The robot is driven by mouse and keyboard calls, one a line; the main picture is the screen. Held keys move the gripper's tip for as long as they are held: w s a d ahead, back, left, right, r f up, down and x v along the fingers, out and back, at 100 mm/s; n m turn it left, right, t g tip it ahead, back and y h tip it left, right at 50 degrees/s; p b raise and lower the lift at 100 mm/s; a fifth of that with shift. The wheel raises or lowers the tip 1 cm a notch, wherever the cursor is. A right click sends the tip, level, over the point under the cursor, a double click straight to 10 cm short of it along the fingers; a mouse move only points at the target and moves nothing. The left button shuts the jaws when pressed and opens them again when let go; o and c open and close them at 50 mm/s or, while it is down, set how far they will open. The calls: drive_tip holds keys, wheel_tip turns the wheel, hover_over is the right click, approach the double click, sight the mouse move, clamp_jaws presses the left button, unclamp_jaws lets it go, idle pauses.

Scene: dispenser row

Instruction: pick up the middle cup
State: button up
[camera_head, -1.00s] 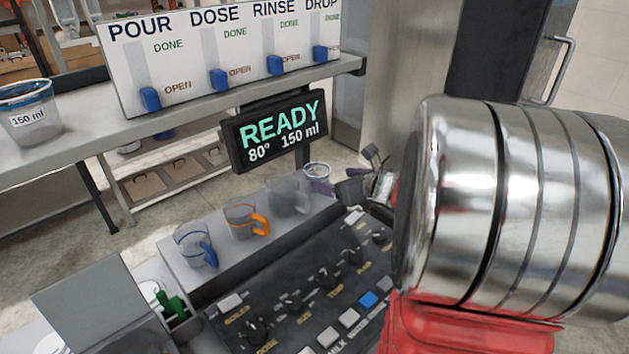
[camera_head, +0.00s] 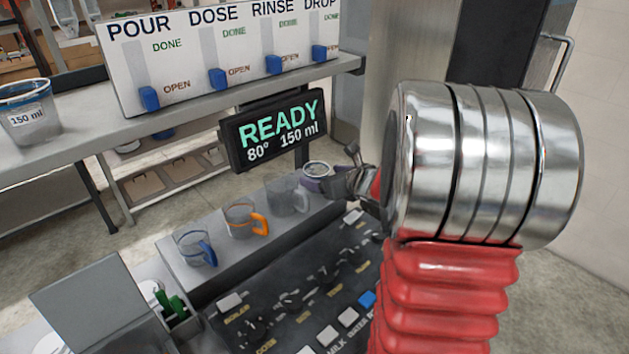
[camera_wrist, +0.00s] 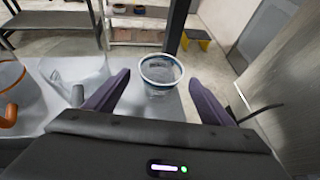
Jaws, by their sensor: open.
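Several clear cups stand in a row on the grey ledge. From left to right are a cup with a blue handle (camera_head: 195,248), a cup with an orange handle (camera_head: 240,220), a cup with a grey handle (camera_head: 287,195) and a blue-rimmed cup (camera_head: 318,172) at the right end. The wrist view shows the blue-rimmed cup (camera_wrist: 161,75) upright between the two purple fingers of my open gripper (camera_wrist: 158,79), with a gap on each side. The grey-handled cup (camera_wrist: 75,78) is just outside the left finger. The orange-handled cup (camera_wrist: 10,95) is cut off at the left edge.
A dark panel of knobs and buttons (camera_head: 300,300) lies in front of the ledge. A READY screen (camera_head: 275,130) stands behind the cups. A lever board (camera_head: 220,50) and a 150 ml beaker (camera_head: 28,112) are on the back shelf. Open floor lies at the right.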

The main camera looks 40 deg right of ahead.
sight(311, 172)
drive_tip(key=shift+x, duration=2.25)
drive_tip(key=shift+d+r, duration=0.1)
drive_tip(key=shift+r, duration=0.05)
drive_tip(key=c, duration=1.1)
